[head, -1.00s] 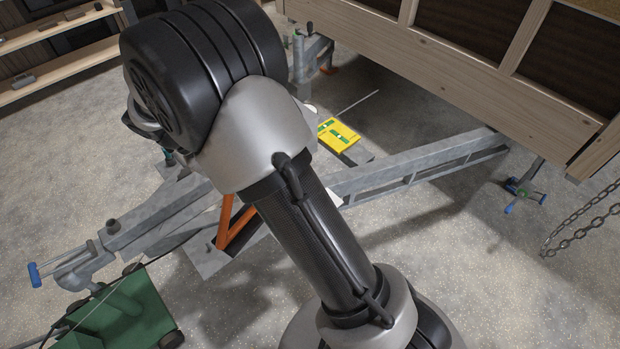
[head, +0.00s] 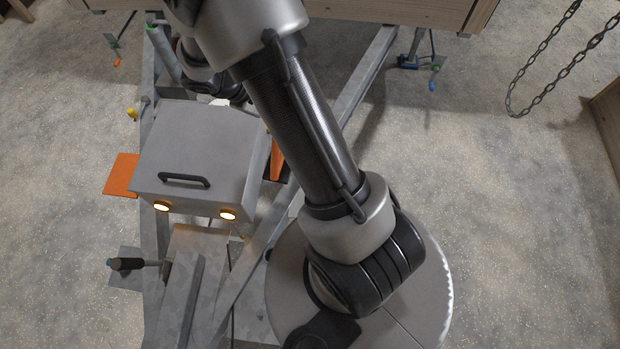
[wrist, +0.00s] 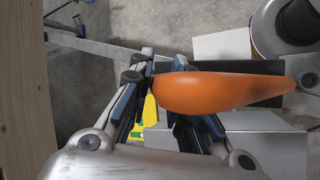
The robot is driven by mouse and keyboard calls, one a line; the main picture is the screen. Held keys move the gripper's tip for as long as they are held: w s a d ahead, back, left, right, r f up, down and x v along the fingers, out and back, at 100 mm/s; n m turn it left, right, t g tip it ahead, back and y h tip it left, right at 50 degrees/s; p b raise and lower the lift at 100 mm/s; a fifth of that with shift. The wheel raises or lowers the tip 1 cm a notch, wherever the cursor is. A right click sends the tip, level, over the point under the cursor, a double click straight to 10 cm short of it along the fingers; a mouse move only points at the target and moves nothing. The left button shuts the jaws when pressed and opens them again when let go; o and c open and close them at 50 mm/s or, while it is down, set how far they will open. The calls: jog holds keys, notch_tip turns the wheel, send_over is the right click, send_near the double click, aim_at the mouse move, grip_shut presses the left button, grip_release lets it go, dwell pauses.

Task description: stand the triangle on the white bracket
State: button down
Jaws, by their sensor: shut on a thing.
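In the wrist view, my gripper (wrist: 157,70) is shut on a smooth orange piece (wrist: 215,93). Its colour suits the triangle, but only a rounded, tapering side shows, so its full shape is hidden. It reaches to the right from the fingers. In the head view, my arm and a grey box hide the gripper; orange parts show to the left (head: 121,175) and right (head: 277,160) of the box. White surfaces lie beyond the orange piece in the wrist view (wrist: 222,46); I cannot tell which, if any, is the white bracket.
The grey box (head: 200,140) has a black handle and two lit lamps. Metal trailer beams (head: 365,80) run past it. A yellow-and-green object (wrist: 150,110) shows between the fingers. A chain (head: 540,65) hangs at right, with open floor (head: 500,220) below.

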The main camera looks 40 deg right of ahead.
jog(key=s+d+f+n, duration=0.1)
jog(key=s+d+f, duration=0.35)
jog(key=s, duration=0.25)
notch_tip(320, 180, down, 20)
jog(key=a+b, duration=0.1)
jog(key=b, duration=0.5)
jog(key=shift+f+t, duration=0.15)
jog(key=shift+t, duration=0.25)
jog(key=shift+f+b, duration=0.5)
jog(key=shift+b, duration=0.4)
jog(key=c, duration=1.5)
grip_release()
jog(key=shift+r, duration=0.15)
